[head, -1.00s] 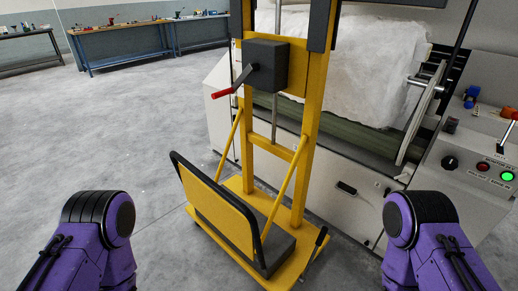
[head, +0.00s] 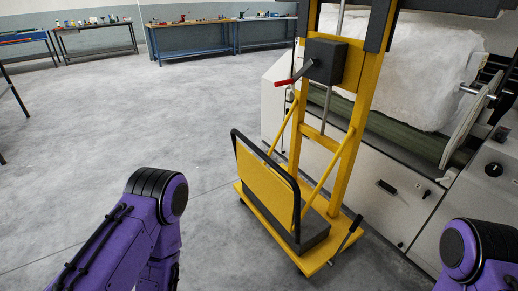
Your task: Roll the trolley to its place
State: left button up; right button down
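The yellow trolley (head: 342,175) stands upright on the floor right of centre in the head view. A black lever (head: 346,237) sticks up at the base's right corner. My purple arms show at the lower left and lower right, apart from the trolley. Both my grippers are out of the picture.
A carding machine (head: 385,178) with white fibre (head: 400,70) stands close behind and right of the trolley. Workbenches (head: 190,39) with small items line the far wall. A dark-legged frame (head: 14,95) stands at the left edge. The grey floor (head: 120,130) left of the trolley is wide and clear.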

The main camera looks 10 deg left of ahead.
aim_at(311, 229)
jog(key=u, duration=1.25)
jog(key=i, duration=0.9)
jog(key=z, duration=1.4)
